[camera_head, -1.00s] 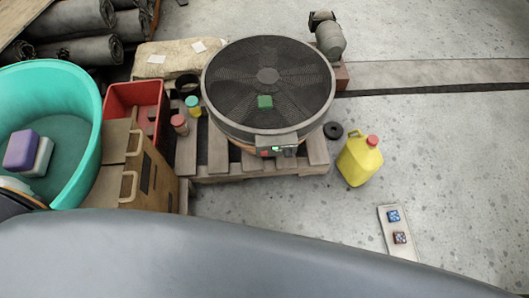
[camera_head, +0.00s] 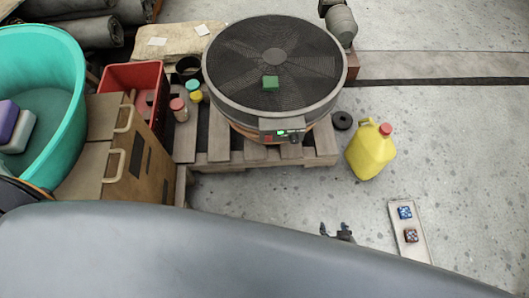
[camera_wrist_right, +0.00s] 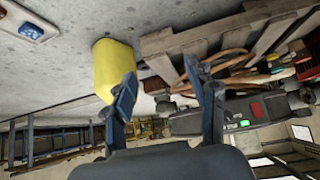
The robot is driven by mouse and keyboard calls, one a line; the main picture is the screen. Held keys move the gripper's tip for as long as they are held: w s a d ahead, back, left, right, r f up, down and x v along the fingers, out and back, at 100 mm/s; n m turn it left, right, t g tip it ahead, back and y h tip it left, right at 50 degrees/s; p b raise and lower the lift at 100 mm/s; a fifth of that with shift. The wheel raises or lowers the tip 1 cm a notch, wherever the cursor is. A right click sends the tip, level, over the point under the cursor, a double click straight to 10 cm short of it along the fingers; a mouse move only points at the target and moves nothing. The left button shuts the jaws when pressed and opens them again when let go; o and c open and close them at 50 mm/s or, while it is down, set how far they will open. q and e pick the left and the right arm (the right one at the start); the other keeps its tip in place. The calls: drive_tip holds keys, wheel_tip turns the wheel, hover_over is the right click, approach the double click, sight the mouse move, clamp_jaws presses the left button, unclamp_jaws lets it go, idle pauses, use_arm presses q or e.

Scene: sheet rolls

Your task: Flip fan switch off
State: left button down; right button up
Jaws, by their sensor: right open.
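The round fan (camera_head: 240,80) with a dark mesh grille lies face up on a wooden pallet. Its control box (camera_head: 265,125) on the near rim has a red switch (camera_head: 268,138), a lit green part (camera_head: 290,131) and a dark knob (camera_head: 294,139). The switch's position is too small to tell. My right gripper (camera_head: 337,230) is open and empty, in front of the fan and apart from it. In the right wrist view its fingers (camera_wrist_right: 165,95) are spread, with the control box (camera_wrist_right: 205,122) beyond the right finger. My left gripper is not in view.
A yellow jug (camera_head: 370,152) stands on the floor right of the pallet (camera_head: 220,148). A tray (camera_head: 420,245) with two dice-like blocks lies further right. A brown box (camera_head: 145,160), a red crate (camera_head: 120,76) and a teal tub (camera_head: 76,110) stand left.

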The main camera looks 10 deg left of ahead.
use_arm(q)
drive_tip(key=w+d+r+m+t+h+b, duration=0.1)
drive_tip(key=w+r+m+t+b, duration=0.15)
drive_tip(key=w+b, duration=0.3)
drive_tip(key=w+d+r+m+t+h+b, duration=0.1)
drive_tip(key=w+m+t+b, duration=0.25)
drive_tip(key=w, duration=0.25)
use_arm(e)
drive_tip(key=w+a+r+t+y, duration=0.1)
drive_tip(key=w+a+r+t, duration=0.15)
drive_tip(key=w+r, duration=0.45)
drive_tip(key=w+a+r+t+y, duration=0.1)
drive_tip(key=w+a+r+t, duration=0.1)
drive_tip(key=w+r+t, duration=0.35)
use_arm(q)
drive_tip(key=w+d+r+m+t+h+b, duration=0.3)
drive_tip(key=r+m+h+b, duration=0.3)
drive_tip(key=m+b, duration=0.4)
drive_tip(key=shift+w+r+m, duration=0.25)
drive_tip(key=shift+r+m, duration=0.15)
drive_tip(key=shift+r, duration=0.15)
use_arm(e)
wheel_tip(320, 180, up, 25)
drive_tip(key=s+t+y, duration=0.2)
drive_tip(key=s+t, duration=0.1)
drive_tip(key=t, duration=0.3)
drive_tip(key=shift+d, duration=0.15)
